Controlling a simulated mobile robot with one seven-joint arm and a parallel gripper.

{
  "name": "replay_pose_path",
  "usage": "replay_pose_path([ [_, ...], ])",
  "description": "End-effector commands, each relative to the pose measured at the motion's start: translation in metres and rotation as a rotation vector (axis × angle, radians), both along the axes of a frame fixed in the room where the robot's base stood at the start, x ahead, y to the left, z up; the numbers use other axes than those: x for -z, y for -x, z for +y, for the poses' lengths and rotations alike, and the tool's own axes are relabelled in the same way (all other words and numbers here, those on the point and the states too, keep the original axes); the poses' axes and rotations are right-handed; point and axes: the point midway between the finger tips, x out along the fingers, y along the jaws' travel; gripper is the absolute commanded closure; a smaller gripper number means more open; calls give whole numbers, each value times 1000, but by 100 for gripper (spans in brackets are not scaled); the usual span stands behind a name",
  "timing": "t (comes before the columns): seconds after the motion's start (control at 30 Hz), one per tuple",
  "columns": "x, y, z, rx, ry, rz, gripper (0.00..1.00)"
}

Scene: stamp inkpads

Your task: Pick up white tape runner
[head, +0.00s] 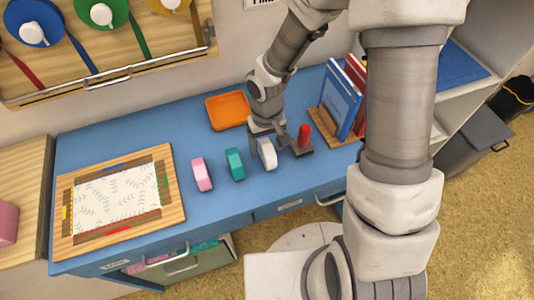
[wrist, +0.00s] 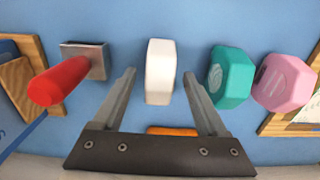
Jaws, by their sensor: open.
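The white tape runner (head: 267,154) stands upright on the blue table, right of the teal one. In the wrist view the white tape runner (wrist: 160,72) is centred ahead of and between the fingertips. My gripper (wrist: 158,76) is open, with one finger on each side of the white tape runner and gaps of blue table showing between. In the head view my gripper (head: 263,142) is low at the white tape runner, and partly hidden behind it.
A teal tape runner (head: 234,164) and a pink one (head: 201,174) stand to the left. A red-handled stamp (head: 304,136) on a grey base is close on the right, near upright books (head: 342,98). An orange tray (head: 228,110) lies behind. A wooden framed board (head: 174,208) lies far left.

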Motion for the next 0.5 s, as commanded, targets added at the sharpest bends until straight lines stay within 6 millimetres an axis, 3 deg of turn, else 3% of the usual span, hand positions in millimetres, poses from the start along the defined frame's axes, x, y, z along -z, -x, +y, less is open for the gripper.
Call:
replay_pose_path([
  [0.03,12,1,-1,-2,1,5,25],
  [0.2,30,1,-1,-1,1,2,25],
  [0.47,32,0,-1,0,0,0,25],
  [0.5,32,0,-1,0,0,0,30],
])
